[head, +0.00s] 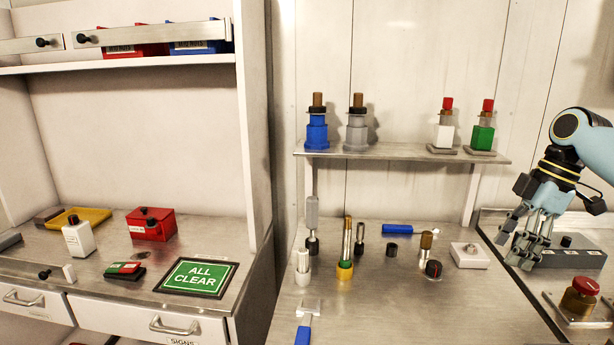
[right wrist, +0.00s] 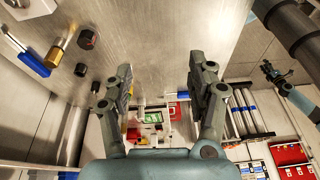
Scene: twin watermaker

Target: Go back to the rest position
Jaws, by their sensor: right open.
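My right gripper (head: 522,240) is at the right in the head view, with its fingers pointing down in front of a dark grey control box (head: 578,258). Whether it touches the box cannot be told from this view. In the right wrist view its two fingers (right wrist: 158,88) stand wide apart with nothing between them. My left gripper does not show in the head view. A small dark gripper on a light blue arm (right wrist: 270,72), apparently my left one, shows at the right of the right wrist view, too small to read its jaws.
A red push button (head: 582,290) stands beside the control box. The steel bench (head: 385,305) holds several tools and fittings, including a white block (head: 469,256). A shelf (head: 400,154) above carries several bottle-like parts.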

